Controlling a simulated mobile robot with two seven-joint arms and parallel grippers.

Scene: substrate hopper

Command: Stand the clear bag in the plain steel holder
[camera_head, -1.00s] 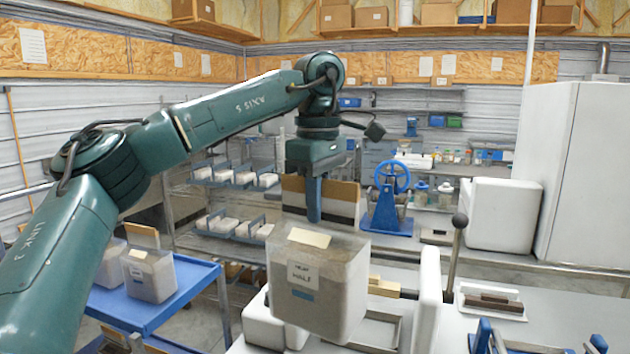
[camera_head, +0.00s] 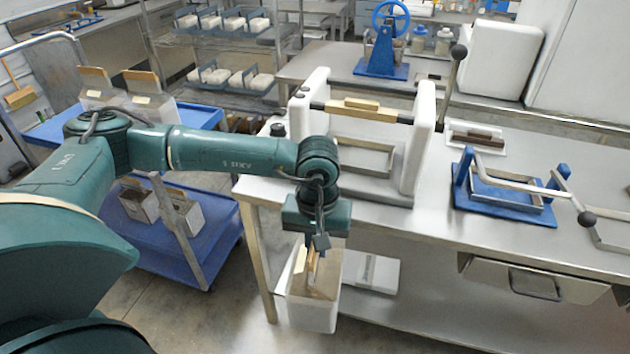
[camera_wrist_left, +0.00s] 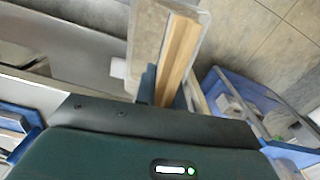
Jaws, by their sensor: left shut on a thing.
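My left gripper (camera_head: 312,243) is shut on the wooden top strip of the clear bag (camera_head: 312,313). The bag hangs upright in front of the bench's front edge, over the floor. In the left wrist view the wooden strip (camera_wrist_left: 178,55) sits between the blue fingers, with the bag's pale side (camera_wrist_left: 148,35) beside it. A plain steel frame (camera_head: 364,172) lies on the bench between two white uprights, apart from the bag. Another steel frame (camera_head: 608,238) is cut off at the right edge; I cannot tell which is the holder. My right gripper is not in view.
A blue holder with a long lever (camera_head: 505,205) stands on the bench (camera_head: 440,225) at right. A white-sided press (camera_head: 424,125) rises behind the gripper. A blue cart (camera_head: 200,112) with several bags stands at left. Floor is clear below the bag.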

